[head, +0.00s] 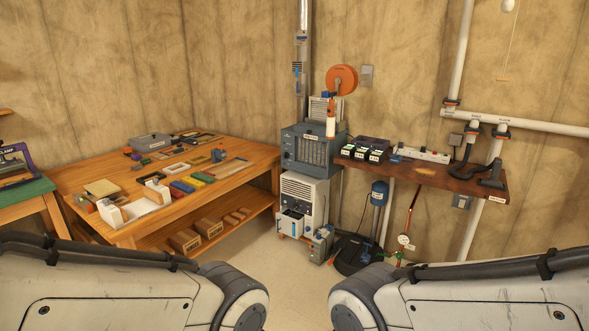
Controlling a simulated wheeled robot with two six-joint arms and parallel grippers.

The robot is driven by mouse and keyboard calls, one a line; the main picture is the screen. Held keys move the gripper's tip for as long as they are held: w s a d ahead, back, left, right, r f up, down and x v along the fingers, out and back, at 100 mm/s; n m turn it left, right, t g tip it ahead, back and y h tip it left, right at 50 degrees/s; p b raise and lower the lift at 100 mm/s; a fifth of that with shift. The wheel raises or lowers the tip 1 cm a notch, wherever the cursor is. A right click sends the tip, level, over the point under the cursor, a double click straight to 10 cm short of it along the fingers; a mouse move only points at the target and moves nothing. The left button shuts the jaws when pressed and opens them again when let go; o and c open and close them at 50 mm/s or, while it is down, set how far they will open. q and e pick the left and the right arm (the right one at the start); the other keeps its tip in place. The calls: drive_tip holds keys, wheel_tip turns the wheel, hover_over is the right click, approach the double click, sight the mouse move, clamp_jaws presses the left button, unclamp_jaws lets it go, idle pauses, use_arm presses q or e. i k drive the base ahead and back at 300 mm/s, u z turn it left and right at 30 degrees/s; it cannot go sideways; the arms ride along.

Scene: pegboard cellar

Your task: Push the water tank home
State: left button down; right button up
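A white dehumidifier-like unit (302,187) with a louvred front stands on the floor under a blue-grey heater-like box. A pale box with a dark opening on top, which looks like the water tank (290,223), sticks out at the lower front of the unit. How far it stands out is hard to tell at this size. Neither gripper is in view. Only links of my two arms show, at the lower left and lower right, well short of the unit.
A wooden workbench (84,183) full of small items stands left, with cardboard boxes (186,240) on its lower shelf. A small grey box (320,243) stands right of the tank. A brown wall shelf (430,174) is at right, with a blue-topped pump (378,190) below. Open floor (255,252) lies in front.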

sight(290, 223)
drive_tip(key=z, duration=0.1)
drive_tip(key=i, duration=2.25)
drive_tip(key=z, duration=0.2)
drive_tip(key=i, duration=1.8)
drive_tip(key=z, duration=0.05)
